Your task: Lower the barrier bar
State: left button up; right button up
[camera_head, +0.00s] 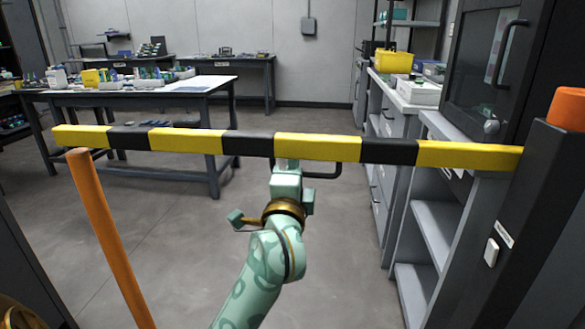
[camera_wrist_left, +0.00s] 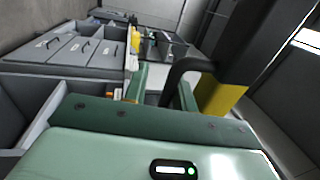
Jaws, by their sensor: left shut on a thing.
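The barrier bar (camera_head: 318,147), striped yellow and black, spans the head view almost level from the dark post (camera_head: 510,225) at the right to the left. Its left end appears just above the top of an orange post (camera_head: 105,235); I cannot tell whether they touch. A black handle (camera_head: 325,175) hangs under the bar's middle. My left gripper (camera_head: 287,166) is shut on this handle, just below the bar. In the left wrist view the handle (camera_wrist_left: 188,68) passes by the green fingers, with the bar (camera_wrist_left: 222,98) at the right. My right gripper is not in view.
Behind the bar are a workbench (camera_head: 150,95) with small items and another table (camera_head: 240,65) at the back wall. Grey drawers and open shelves (camera_head: 435,225) stand at the right, with a yellow bin (camera_head: 394,62) on top. The floor (camera_head: 190,240) under the bar is clear.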

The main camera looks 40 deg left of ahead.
pick_arm(q)
jog(key=shift+f, duration=0.1)
jog(key=shift+d, duration=0.1)
